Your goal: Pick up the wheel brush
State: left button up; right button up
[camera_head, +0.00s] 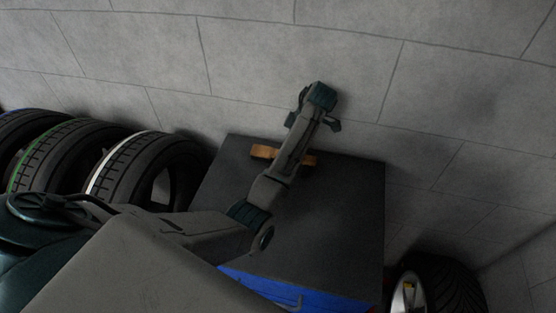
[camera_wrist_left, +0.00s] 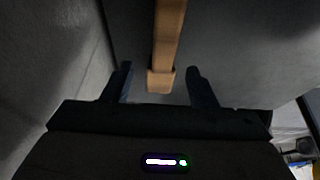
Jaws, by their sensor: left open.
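The wheel brush (camera_head: 264,151) shows as an orange-brown wooden piece on the dark top of a cabinet. My left arm crosses over its middle, so only its two ends show in the head view. In the left wrist view, the brush's wooden handle (camera_wrist_left: 167,45) runs from the top edge down to a blunt end. My left gripper (camera_wrist_left: 160,84) is open, with one finger on each side of the handle end. I see a gap on both sides; whether the handle is at fingertip depth I cannot tell. My right gripper is not in view.
The cabinet's dark top (camera_head: 345,215) is otherwise bare, with a blue front (camera_head: 290,290). Several tyres (camera_head: 135,165) stand at the left. Another wheel (camera_head: 440,285) stands at the lower right. A grey block wall (camera_head: 300,50) rises behind.

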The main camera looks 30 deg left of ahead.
pick_arm(q)
jog(key=shift+d+b+x, duration=0.15)
jog(key=shift+b+x, duration=0.55)
jog(key=shift+x, duration=0.2)
jog(key=shift+d+b+x, duration=0.2)
jog(key=shift+b+x, duration=0.5)
jog(key=shift+x, duration=0.25)
jog(key=shift+s+a+f+p, duration=0.25)
jog(key=shift+f+p, duration=0.1)
jog(key=shift+p, duration=0.05)
jog(key=shift+x, duration=0.8)
jog(key=shift+d, duration=0.1)
jog(key=c, duration=1.1)
jog(key=shift+c, duration=0.2)
jog(key=shift+w+r, duration=0.1)
